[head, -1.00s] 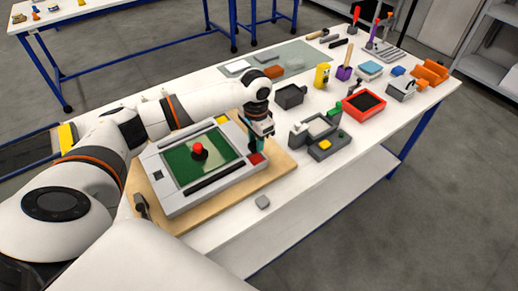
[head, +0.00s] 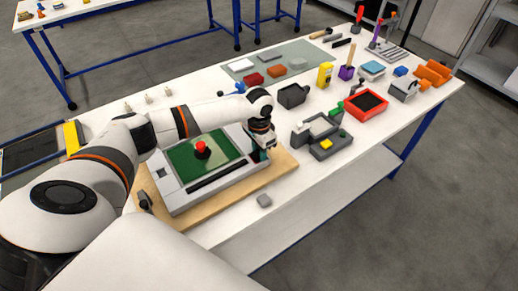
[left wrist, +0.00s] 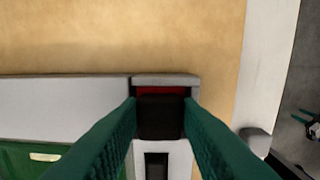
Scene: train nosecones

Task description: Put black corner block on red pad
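The black corner block (left wrist: 160,118) is between the green fingers of my left gripper (left wrist: 160,105) in the left wrist view, with a finger against each side. The red pad (left wrist: 163,90) shows as a thin strip past the block, at a corner of the grey fixture (left wrist: 60,95). The block covers most of the pad; I cannot tell whether they touch. In the head view my left gripper (head: 263,150) points down at the right corner of the fixture (head: 190,198) and hides the pad. A small dark shape with green tips at the wrist view's right edge looks like my right gripper (left wrist: 308,122).
The fixture has a green panel with a red knob (head: 202,147) and lies on a wooden board (head: 283,167). A small grey block (head: 264,200) lies near the table's front edge. A grey device (head: 322,138) and a red tray (head: 366,105) stand to the right.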

